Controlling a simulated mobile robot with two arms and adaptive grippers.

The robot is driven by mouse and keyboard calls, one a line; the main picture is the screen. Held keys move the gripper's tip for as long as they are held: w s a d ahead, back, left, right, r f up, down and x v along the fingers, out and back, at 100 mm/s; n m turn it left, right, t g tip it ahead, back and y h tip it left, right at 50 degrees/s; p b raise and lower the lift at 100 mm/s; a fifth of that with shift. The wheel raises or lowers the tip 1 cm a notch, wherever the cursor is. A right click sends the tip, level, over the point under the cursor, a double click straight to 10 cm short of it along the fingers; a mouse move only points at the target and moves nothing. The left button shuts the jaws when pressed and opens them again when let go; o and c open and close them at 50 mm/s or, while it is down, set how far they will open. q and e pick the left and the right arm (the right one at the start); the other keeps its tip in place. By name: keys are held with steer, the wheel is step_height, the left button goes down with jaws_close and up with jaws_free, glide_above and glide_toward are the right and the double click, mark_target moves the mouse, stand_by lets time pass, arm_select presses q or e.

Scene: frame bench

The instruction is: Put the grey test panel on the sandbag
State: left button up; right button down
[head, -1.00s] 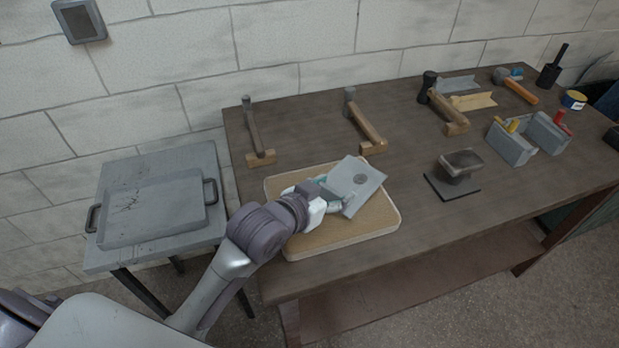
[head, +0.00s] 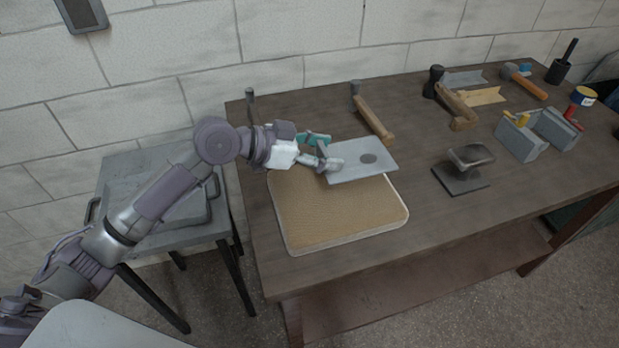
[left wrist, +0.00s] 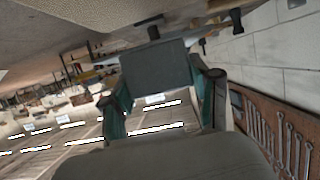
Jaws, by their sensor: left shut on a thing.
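The grey test panel (head: 368,163) is a thin flat plate with a dark round spot. My left gripper (head: 323,156) is shut on its left edge and holds it raised above the back right part of a tan-topped board. In the left wrist view the panel (left wrist: 157,66) sits between the two teal-padded fingers (left wrist: 155,88). The sandbag looks to be the flat grey slab (head: 150,207) with dark side handles, on the small grey table at left. My left arm partly hides it. My right gripper is not in view.
The small grey table (head: 117,170) stands left of the brown workbench (head: 440,235). The tan board (head: 335,215) is bare. Hammers (head: 375,120), a small dark stand (head: 466,170) and grey blocks (head: 522,139) occupy the bench. A hammer behind my gripper is mostly hidden.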

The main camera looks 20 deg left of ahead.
arm_select(q)
steer(key=s+a+f, duration=0.2)
steer(key=s, duration=0.1)
steer(key=shift+a+f+p, duration=0.25)
steer(key=shift+a+p, duration=0.05)
steer(key=shift+a, duration=0.05)
step_height(320, 180, down, 3)
steer(key=shift+f+p, duration=0.15)
steer(key=shift+p, duration=0.3)
steer(key=shift+f, duration=0.3)
steer(key=shift+f, duration=0.2)
steer(key=o, duration=1.4)
steer(key=shift+r, duration=0.1)
steer(key=shift+r, duration=0.1)
